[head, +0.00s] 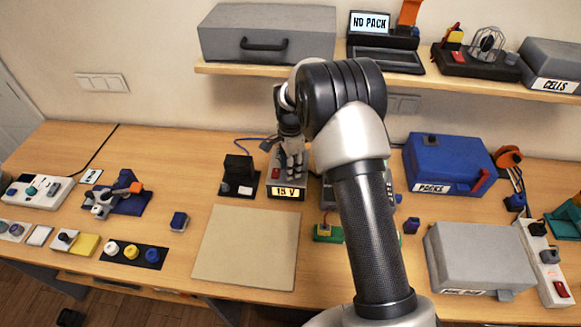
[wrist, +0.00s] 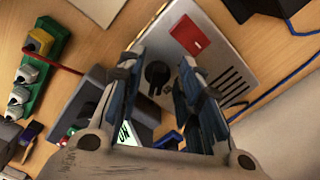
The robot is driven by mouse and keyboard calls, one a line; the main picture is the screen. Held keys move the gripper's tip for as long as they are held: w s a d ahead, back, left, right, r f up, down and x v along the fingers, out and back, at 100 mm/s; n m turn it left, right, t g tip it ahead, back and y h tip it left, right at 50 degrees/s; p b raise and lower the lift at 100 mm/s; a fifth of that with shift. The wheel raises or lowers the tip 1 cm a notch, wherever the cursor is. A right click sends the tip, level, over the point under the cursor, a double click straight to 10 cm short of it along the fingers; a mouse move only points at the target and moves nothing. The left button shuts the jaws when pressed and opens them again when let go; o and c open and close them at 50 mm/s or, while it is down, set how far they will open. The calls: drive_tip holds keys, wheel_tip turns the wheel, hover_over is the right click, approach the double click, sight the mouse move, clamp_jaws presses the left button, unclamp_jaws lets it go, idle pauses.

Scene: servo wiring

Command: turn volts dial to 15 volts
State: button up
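The power supply (head: 286,192) stands at the back middle of the bench, and its lit front display reads "15 V". Its light grey top panel (wrist: 222,62) fills the middle of the wrist view, with a red switch (wrist: 190,34) and a round black volts dial (wrist: 157,74). My gripper (head: 292,168) is over the supply, pointing down, and hides much of its top in the head view. In the wrist view my gripper (wrist: 160,76) is open, one finger on each side of the dial, with visible gaps. The dial's pointer setting is too small to read.
A black block on a dark base (head: 238,175) stands just left of the supply. A grey device (head: 329,190) is close on its right, partly behind my arm. A tan mat (head: 245,248) lies clear in front. A shelf (head: 440,82) runs above the bench.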

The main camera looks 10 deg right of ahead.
wheel_tip(320, 180, up, 11)
drive_tip(key=shift+r, duration=0.15)
idle(0.5)
drive_tip(key=s+r+n+t+b, duration=0.25)
drive_tip(key=s+r+n, duration=0.55)
drive_tip(key=s+r, duration=0.75)
drive_tip(key=s+f+n+t+b, duration=0.1)
drive_tip(key=s+f+n, duration=0.2)
drive_tip(key=s, duration=0.7)
drive_tip(key=s+d+f+n+t+b, duration=0.1)
drive_tip(key=s+f+n+b, duration=0.1)
drive_tip(key=s, duration=0.8)
drive_tip(key=f+n, duration=0.1)
drive_tip(key=n, duration=0.1)
drive_tip(key=shift+s+d+f+n, duration=0.15)
drive_tip(key=shift+s+d+n, duration=0.05)
drive_tip(key=shift+s+n, duration=0.2)
